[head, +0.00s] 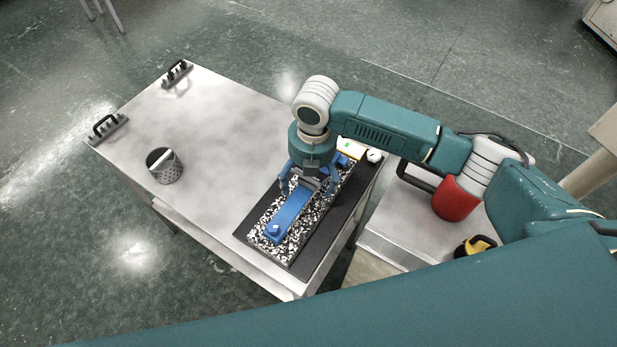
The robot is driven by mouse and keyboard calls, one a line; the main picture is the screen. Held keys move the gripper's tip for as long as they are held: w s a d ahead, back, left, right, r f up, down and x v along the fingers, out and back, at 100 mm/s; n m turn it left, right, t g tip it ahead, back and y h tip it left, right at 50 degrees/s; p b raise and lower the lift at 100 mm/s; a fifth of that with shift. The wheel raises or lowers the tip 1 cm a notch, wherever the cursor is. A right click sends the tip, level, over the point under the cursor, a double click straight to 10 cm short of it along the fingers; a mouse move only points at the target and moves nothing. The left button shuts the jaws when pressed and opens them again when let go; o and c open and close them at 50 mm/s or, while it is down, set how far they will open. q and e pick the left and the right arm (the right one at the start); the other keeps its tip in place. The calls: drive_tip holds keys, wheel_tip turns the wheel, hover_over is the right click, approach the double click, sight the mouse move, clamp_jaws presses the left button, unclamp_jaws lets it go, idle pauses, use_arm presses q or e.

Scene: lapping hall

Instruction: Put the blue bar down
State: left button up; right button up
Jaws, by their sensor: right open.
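The blue bar (288,216) lies lengthwise on a black-and-white speckled slab (262,239), which rests on a dark mat (328,230) at the right side of the metal table. My right gripper (309,190) points down over the bar's middle, with its fingers open on either side of it. The fingers and wrist hide part of the bar. I cannot tell whether the fingertips touch it. My left gripper is not in view.
A perforated metal cup (165,166) stands on the table (222,130), whose left part is otherwise clear. Two black handles (177,72) are at its far-left edge. A lower metal cart (400,232) with a red object (456,200) stands to the right.

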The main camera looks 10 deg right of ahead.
drive_tip(key=r+b, duration=0.1)
drive_tip(key=r, duration=0.3)
drive_tip(key=r+b, duration=0.1)
drive_tip(key=r, duration=0.3)
drive_tip(key=r+b, duration=0.1)
drive_tip(key=r, duration=0.3)
drive_tip(key=shift+s+d+r, duration=0.1)
drive_tip(key=shift+s+d, duration=0.15)
